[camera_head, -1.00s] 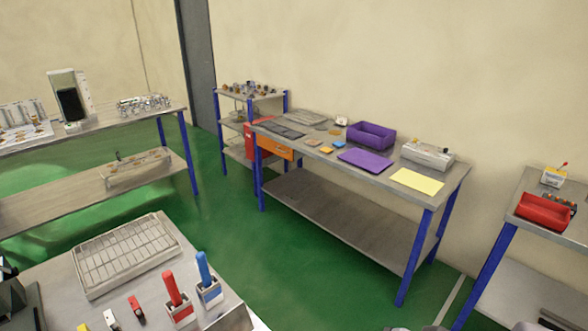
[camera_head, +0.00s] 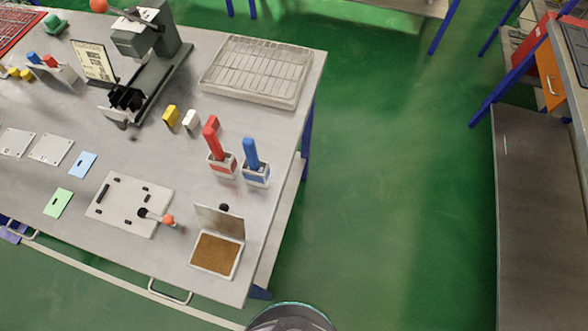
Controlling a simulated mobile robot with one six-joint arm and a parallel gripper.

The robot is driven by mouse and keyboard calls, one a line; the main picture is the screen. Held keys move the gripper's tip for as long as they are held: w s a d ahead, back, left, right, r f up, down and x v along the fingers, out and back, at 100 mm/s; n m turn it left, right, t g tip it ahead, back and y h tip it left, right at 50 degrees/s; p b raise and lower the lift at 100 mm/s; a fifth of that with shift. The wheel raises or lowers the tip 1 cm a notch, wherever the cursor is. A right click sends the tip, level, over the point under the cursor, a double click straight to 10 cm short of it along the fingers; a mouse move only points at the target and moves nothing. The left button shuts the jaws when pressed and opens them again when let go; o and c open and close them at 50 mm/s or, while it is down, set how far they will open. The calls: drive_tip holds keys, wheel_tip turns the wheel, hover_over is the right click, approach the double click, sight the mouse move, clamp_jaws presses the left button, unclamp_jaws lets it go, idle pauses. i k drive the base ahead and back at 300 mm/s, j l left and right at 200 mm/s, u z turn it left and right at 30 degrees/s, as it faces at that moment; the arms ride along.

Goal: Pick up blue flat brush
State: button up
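The blue brush (camera_head: 251,154) stands upright with its handle up in a small white holder (camera_head: 256,178) with a blue front. It is near the right end of the grey worktable (camera_head: 190,210). Its bristle end is hidden inside the holder. A red-handled brush (camera_head: 213,144) stands in a similar holder just to its left. My gripper is not in view. A dark rounded part at the bottom edge looks like part of my own body.
A grey compartment tray (camera_head: 256,70) lies behind the brushes. Yellow (camera_head: 171,116) and white (camera_head: 190,121) blocks stand to their left. An open box with a brown pad (camera_head: 215,254) is in front. Green floor (camera_head: 390,170) is clear to the right, up to another bench (camera_head: 540,200).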

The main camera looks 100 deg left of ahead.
sight(248, 143)
drive_tip(key=j+z, duration=0.35)
drive_tip(key=j, duration=0.2)
drive_tip(key=j+z, duration=0.4)
drive_tip(key=j, duration=0.15)
drive_tip(key=j+z, duration=0.35)
drive_tip(key=j, duration=0.15)
drive_tip(key=k+j+z, duration=0.2)
drive_tip(key=j+z, duration=0.15)
drive_tip(key=z, duration=0.15)
drive_tip(key=k+j+z, duration=0.2)
drive_tip(key=z, duration=0.3)
drive_tip(key=k+j+z, duration=0.3)
drive_tip(key=z, duration=0.2)
drive_tip(key=k+z, duration=0.3)
drive_tip(key=z, duration=0.2)
drive_tip(key=k+z, duration=0.3)
drive_tip(key=z, duration=0.15)
drive_tip(key=k+l+z, duration=0.15)
drive_tip(key=k+z, duration=0.15)
drive_tip(key=z, duration=0.2)
